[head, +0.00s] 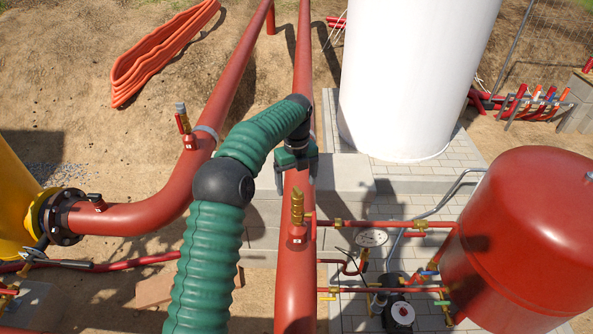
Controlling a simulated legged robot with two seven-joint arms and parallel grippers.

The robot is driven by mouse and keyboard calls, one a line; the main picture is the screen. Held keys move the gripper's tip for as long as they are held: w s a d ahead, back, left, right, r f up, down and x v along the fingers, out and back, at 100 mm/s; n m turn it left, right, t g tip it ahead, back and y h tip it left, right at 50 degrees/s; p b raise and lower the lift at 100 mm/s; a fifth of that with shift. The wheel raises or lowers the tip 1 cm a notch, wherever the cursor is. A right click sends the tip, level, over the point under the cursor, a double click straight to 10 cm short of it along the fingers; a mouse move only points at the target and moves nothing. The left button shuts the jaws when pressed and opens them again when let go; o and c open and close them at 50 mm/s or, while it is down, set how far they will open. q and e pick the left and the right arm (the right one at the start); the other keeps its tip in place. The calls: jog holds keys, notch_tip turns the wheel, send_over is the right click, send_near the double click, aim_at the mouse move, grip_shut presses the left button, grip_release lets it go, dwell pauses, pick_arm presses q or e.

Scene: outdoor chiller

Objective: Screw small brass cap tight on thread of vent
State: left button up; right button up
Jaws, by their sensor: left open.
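A brass vent (297,207) stands upright on the thick red pipe (295,270) in the middle of the head view. I cannot make out its thread or tell whether a small brass cap sits on it. My left gripper (296,178) is open, with its fingers pointing down on either side of the same pipe, just beyond the vent in the picture. I see nothing held between its fingers, and I cannot tell whether they touch the pipe. A second vent (183,120) with a grey top stands on the curved red pipe to the left. My right gripper is out of view.
A red tank (530,235) stands at the right, a white tank (412,75) behind. Thin red pipes with a gauge (371,238) and a pump (400,314) lie between the main pipe and the red tank. A yellow vessel (18,200) is at the left edge.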

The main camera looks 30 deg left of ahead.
aim_at(296, 186)
pick_arm(q)
notch_tip(296, 186, up, 11)
dwell(0.6)
jog(key=shift+f, duration=0.1)
